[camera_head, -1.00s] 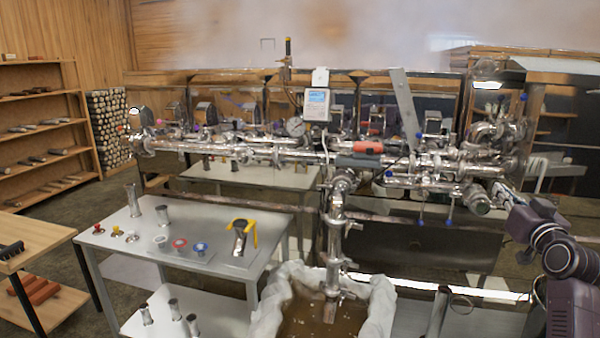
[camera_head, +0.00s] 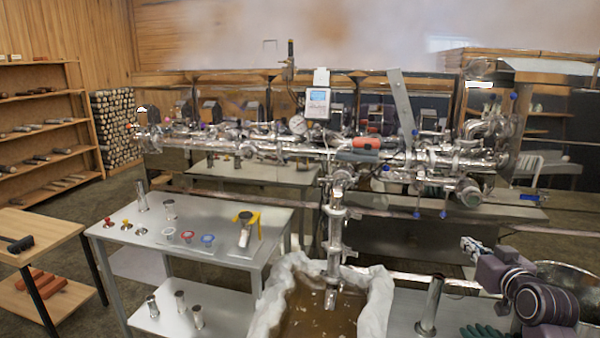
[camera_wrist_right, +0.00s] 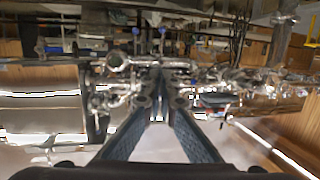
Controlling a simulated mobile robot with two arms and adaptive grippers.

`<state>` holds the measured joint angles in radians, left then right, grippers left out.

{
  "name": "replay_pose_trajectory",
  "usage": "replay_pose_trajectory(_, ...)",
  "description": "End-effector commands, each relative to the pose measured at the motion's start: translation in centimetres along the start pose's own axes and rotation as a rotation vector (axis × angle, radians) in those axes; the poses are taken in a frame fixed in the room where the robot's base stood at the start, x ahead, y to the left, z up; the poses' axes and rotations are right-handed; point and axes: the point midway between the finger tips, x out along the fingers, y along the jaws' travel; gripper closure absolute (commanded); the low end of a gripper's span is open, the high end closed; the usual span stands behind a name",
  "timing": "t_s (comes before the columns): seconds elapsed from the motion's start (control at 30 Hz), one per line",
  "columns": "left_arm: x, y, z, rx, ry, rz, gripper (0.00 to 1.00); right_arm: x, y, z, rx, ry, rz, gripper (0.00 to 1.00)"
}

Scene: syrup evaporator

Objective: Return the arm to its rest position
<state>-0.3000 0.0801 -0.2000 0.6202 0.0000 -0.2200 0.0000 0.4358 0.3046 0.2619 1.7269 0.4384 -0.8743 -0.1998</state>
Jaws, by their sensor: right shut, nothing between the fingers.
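My right arm comes in at the right of the head view, below the metal pipework. Its right gripper (camera_head: 466,243) is shut and empty, pointing left and up, apart from the pipes in the picture. In the right wrist view the two dark fingers of this gripper (camera_wrist_right: 161,112) run together, with the pipework beyond them. My left gripper and arm are not in view.
The pipe manifold (camera_head: 280,148) spans the middle. Below it is a lined tub (camera_head: 378,300) of brown liquid. A steel table (camera_head: 215,220) with small fittings stands left. An upright metal tube (camera_head: 430,305) and dark green gloves (camera_head: 482,331) are near my right arm.

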Motion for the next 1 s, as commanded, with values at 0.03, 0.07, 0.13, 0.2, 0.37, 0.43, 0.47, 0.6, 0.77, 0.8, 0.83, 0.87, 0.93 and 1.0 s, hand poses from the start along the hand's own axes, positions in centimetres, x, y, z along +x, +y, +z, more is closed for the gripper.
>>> replay_pose_trajectory(0.03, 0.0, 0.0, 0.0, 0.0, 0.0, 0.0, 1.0, -0.5, -1.2, 2.3, -0.015, -0.043, -0.012, 1.0)
replay_pose_trajectory(0.07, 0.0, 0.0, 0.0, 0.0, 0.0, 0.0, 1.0, -0.8, -1.8, 3.6, -0.024, -0.069, -0.018, 1.0)
replay_pose_trajectory(0.13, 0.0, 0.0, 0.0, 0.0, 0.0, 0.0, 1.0, -1.9, -3.5, 7.2, -0.049, -0.14, -0.034, 1.0)
replay_pose_trajectory(0.2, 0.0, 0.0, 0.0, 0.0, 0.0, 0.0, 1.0, -3.6, -5.5, 11.4, -0.077, -0.224, -0.053, 1.0)
replay_pose_trajectory(0.37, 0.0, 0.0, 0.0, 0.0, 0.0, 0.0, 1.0, -9.7, -9.9, 21.1, -0.136, -0.436, -0.094, 1.0)
replay_pose_trajectory(0.43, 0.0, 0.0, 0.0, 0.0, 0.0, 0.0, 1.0, -13.1, -11.7, 24.9, -0.156, -0.528, -0.11, 1.0)
replay_pose_trajectory(0.47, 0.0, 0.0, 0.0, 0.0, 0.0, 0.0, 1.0, -14.7, -12.4, 26.4, -0.163, -0.567, -0.117, 1.0)
replay_pose_trajectory(0.6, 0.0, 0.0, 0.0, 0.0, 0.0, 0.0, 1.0, -21.5, -14.7, 31.7, -0.185, -0.723, -0.137, 1.0)
replay_pose_trajectory(0.77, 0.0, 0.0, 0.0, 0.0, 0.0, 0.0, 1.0, -27.6, -16.3, 34.9, -0.191, -0.846, -0.148, 1.0)
replay_pose_trajectory(0.8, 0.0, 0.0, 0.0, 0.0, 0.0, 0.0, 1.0, -28.9, -16.6, 35.4, -0.192, -0.872, -0.15, 1.0)
replay_pose_trajectory(0.83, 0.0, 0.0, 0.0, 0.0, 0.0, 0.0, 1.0, -29.8, -16.8, 35.8, -0.191, -0.89, -0.152, 1.0)
replay_pose_trajectory(0.87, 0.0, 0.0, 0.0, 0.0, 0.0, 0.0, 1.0, -30.7, -16.9, 36.2, -0.191, -0.908, -0.152, 1.0)
replay_pose_trajectory(0.93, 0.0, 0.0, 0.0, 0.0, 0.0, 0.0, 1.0, -32.8, -17.3, 36.8, -0.189, -0.947, -0.154, 1.0)
replay_pose_trajectory(1.0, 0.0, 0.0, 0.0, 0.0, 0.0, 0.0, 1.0, -34.8, -17.7, 37.4, -0.188, -0.985, -0.155, 1.0)
